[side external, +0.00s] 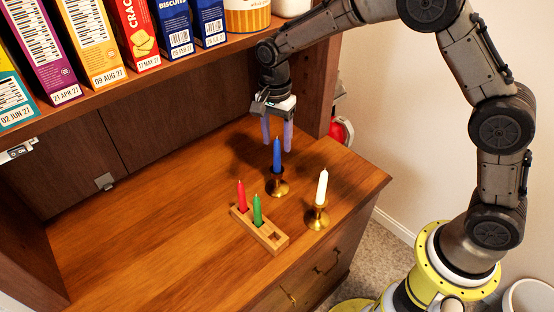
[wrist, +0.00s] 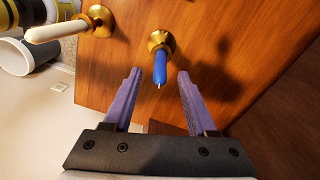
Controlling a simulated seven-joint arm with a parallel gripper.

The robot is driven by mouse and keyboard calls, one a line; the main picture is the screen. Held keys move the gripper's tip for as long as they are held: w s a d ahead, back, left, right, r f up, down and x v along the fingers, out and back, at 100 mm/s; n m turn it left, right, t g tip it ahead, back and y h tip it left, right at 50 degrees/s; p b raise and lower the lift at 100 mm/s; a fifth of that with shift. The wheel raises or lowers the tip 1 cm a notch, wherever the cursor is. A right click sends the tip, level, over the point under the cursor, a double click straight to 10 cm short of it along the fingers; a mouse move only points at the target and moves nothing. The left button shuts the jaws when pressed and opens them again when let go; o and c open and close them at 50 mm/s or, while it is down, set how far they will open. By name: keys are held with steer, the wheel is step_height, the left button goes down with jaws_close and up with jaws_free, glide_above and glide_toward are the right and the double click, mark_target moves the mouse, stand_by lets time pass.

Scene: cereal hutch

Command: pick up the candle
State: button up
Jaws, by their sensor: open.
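A blue candle (side external: 277,154) stands upright in a brass holder (side external: 278,187) on the wooden counter. A white candle (side external: 322,186) stands in a second brass holder (side external: 317,216) to its right. A red candle (side external: 241,195) and a green candle (side external: 257,209) stand in a wooden block (side external: 265,235) with an empty square hole at its near end. My gripper (side external: 277,140) is open with purple fingers, close to the blue candle's upper part. In the wrist view the blue candle (wrist: 160,68) lies ahead between the open fingers (wrist: 159,88), with no contact visible.
A shelf (side external: 180,58) with several boxes hangs above the counter (side external: 150,240). The hutch's side panel (side external: 318,85) stands close behind my gripper. A red and white object (side external: 340,130) is beyond it. The counter's left part is clear.

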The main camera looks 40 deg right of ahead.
steer(key=shift+f, duration=0.95)
jaws_close()
stand_by(0.7)
